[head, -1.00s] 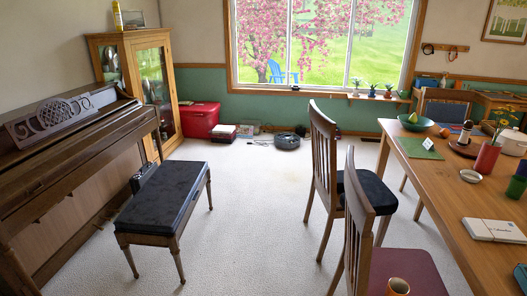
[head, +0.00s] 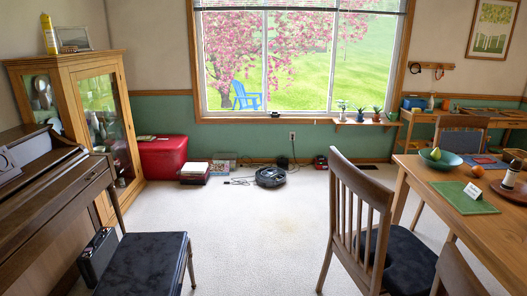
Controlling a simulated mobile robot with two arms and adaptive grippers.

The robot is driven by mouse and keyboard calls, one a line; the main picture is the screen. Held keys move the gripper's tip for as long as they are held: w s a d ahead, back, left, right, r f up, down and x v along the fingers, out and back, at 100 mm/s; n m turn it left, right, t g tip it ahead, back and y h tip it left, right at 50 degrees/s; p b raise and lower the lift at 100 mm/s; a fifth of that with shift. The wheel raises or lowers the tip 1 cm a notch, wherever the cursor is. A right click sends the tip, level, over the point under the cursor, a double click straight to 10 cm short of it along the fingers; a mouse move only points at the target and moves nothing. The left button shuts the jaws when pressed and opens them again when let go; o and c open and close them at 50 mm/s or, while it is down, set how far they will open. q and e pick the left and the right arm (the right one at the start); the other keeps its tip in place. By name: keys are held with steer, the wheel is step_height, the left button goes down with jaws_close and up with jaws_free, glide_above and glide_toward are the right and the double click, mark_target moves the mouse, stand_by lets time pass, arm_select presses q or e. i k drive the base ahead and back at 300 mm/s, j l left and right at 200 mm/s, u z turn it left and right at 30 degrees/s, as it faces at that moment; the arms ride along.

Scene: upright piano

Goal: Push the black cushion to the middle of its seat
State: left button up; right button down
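A black cushion (head: 408,262) lies on the seat of the wooden slat-back chair (head: 358,205) at the lower right, beside the table. The chair's backrest hides part of the cushion, and the frame's bottom edge and the nearer chair cut off more. How it sits on the seat cannot be told. The piano bench (head: 188,268) at the lower left also has a black padded top (head: 145,262). Neither of my grippers is in view.
The dining table (head: 470,215) stands at the right, with a nearer chair (head: 460,270) at the bottom right. The piano (head: 45,210) is at the left. A round dark robot vacuum (head: 270,177) lies by the window wall. Open carpet (head: 260,235) lies between bench and chair.

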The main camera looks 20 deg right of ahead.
mark_target(411, 271)
steer(key=i+l+z, duration=0.2)
steer(key=i+z, duration=1)
steer(key=i+j+z, duration=0.2)
steer(key=i+z, duration=0.15)
steer(key=i, duration=0.05)
